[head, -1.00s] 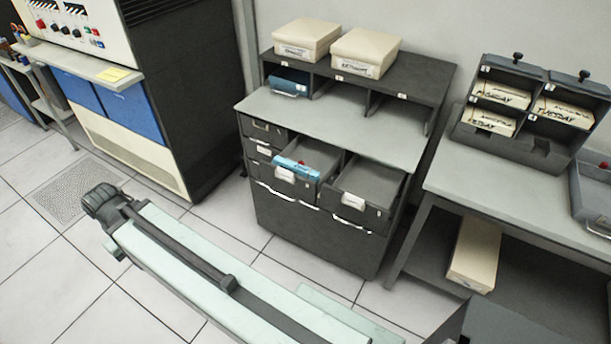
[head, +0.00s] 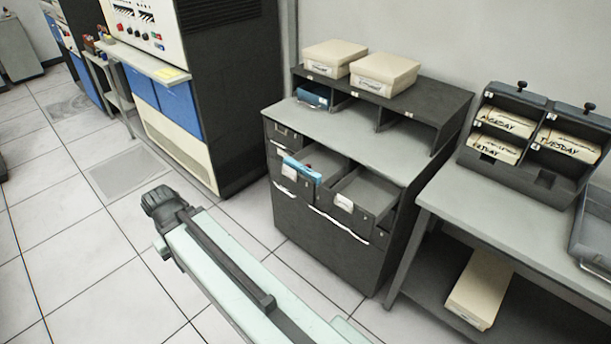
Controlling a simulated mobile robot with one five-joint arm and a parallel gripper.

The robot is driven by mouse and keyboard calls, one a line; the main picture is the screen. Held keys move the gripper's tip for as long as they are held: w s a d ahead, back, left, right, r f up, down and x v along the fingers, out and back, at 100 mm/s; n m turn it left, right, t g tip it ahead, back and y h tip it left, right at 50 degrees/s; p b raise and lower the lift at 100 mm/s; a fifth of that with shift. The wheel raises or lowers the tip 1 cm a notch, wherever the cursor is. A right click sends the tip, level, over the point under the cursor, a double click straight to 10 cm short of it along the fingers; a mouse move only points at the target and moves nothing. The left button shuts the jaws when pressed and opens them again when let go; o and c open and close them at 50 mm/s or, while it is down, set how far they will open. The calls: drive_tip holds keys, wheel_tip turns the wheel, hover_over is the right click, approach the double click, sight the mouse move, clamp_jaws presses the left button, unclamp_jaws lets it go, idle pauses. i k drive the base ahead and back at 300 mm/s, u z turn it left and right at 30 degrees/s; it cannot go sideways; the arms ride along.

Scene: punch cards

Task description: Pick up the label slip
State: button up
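A small yellow slip of paper (head: 172,73) lies on the ledge of the console at the upper left. I cannot tell whether it is the label slip. White label cards also show on the drawer fronts, such as on the right open drawer (head: 344,203) of the dark cabinet. A blue item (head: 301,170) lies across the front of the left open drawer. My pale green arm crosses the lower middle, with a dark joint at its far end. No gripper fingers can be made out.
The dark cabinet (head: 325,240) stands against the wall, two cream boxes (head: 385,72) on top. A grey table (head: 500,215) at the right carries a rack (head: 530,170) of labelled boxes. A cream box (head: 480,288) sits underneath. Tiled floor (head: 75,235) at the left is clear.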

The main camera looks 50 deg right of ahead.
sight(289, 171)
drive_tip(key=u, duration=0.15)
drive_tip(key=i, duration=0.95)
drive_tip(key=z, duration=0.1)
